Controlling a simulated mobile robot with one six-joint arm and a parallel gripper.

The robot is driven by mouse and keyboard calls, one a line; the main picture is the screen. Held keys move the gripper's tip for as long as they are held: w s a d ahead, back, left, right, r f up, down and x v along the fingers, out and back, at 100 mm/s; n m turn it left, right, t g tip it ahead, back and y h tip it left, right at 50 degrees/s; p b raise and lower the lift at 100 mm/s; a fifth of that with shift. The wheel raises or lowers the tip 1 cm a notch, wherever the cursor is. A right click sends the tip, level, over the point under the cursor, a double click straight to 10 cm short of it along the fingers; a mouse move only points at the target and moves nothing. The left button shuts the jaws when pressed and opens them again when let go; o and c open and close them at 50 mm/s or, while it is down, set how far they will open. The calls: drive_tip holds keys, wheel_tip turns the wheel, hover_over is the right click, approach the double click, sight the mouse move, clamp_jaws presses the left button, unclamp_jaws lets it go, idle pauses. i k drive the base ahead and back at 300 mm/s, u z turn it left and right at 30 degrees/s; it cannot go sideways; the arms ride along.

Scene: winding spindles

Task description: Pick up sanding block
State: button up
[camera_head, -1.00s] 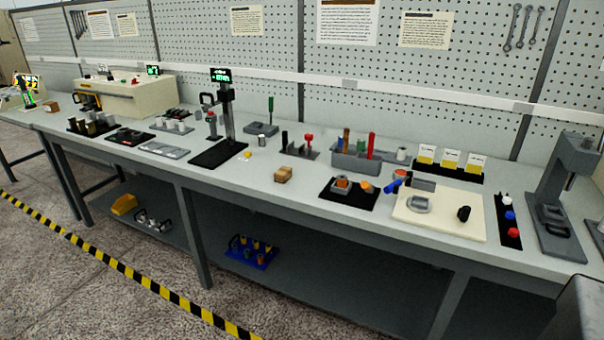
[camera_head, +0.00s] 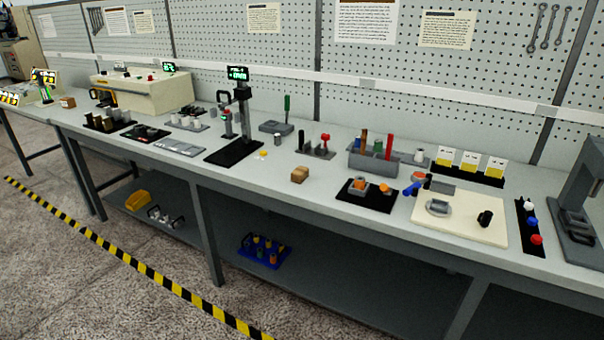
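A small tan-brown block (camera_head: 299,174), which looks like the sanding block, lies on the grey workbench top (camera_head: 270,190) near its front edge, about mid-picture. Its top is lighter than its sides, and nothing covers it. A second small brown block (camera_head: 68,102) lies far off at the left end of the benches; it is too small to tell what it is. My gripper is not in view.
A black mat with orange-topped parts (camera_head: 366,194) and a cream board (camera_head: 460,220) lie right of the block. A grey tool holder (camera_head: 374,160) stands behind. A dark stand with a display (camera_head: 242,110) rises to the left. The bench around the block is clear.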

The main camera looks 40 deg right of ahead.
sight(299, 175)
drive_tip(key=u, duration=0.05)
drive_tip(key=i, duration=1)
drive_tip(key=z, duration=0.05)
